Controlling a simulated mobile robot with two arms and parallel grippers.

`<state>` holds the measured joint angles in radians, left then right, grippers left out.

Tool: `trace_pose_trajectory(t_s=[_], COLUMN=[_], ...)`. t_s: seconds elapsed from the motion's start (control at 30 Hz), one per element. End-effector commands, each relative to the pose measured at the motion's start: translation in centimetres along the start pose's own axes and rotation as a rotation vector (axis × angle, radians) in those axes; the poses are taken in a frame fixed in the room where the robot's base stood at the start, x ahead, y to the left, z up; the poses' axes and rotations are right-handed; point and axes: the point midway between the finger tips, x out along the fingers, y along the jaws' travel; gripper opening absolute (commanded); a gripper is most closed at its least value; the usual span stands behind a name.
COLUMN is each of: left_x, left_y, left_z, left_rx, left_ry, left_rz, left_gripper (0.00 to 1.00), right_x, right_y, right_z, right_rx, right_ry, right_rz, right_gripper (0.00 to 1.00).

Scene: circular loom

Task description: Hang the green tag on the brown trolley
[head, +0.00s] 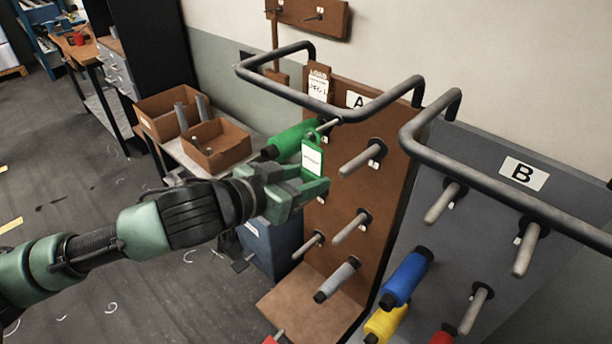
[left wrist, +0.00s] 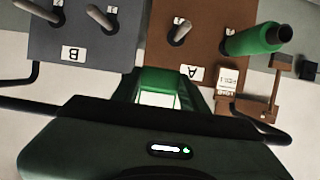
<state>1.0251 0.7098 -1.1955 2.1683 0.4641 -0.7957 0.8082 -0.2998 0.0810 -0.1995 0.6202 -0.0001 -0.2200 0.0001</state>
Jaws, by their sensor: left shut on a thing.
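The brown trolley (head: 388,200) has an upright board marked A, several grey pegs and a bent dark handle rail (head: 345,114) at its top. My left gripper (head: 318,188) is shut on the green tag (head: 312,157), which has a white label and stands up from the fingers. The tag is in front of the board's left side, near the peg with the green spool (head: 290,141); I cannot tell whether it touches the peg. In the left wrist view the tag (left wrist: 158,82) is between the fingers, with the brown board (left wrist: 210,45) beyond. My right gripper is not in view.
A white load card (head: 318,86) hangs at the board's top left. The grey trolley B (head: 475,200) stands close on the right, with blue (head: 406,277) and yellow (head: 386,323) spools. Cardboard boxes (head: 216,144) sit on a table behind my left arm. A blue bin (head: 268,246) stands below.

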Motion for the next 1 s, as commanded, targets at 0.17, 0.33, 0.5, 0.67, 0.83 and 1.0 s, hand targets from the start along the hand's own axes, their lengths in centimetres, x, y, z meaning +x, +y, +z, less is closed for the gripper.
trace_pose_trajectory(t_s=[0.17, 0.33, 0.5, 0.67, 0.83, 1.0], left_x=[0.1, 0.0, 0.0, -0.5, -2.3, -3.9], left_y=[0.0, 0.0, 0.0, -0.1, -0.1, -0.1], left_z=[0.2, 0.2, 0.2, 0.2, 0.2, 0.4], left_rx=[-0.002, -0.001, -0.001, -0.002, -0.002, -0.002], left_ry=[-0.005, -0.004, -0.004, -0.004, -0.005, -0.005], left_rz=[-0.001, -0.001, -0.001, -0.002, -0.002, -0.002], left_gripper=[0.00, 0.68, 0.68, 0.68, 0.68, 0.68], right_x=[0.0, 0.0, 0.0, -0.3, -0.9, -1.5], right_y=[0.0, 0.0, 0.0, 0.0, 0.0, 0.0], right_z=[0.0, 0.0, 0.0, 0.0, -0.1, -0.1], right_rx=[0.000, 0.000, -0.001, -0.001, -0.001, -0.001], right_ry=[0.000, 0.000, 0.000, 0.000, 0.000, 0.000], right_rz=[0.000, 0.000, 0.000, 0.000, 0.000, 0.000], right_gripper=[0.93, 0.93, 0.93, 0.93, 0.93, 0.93])
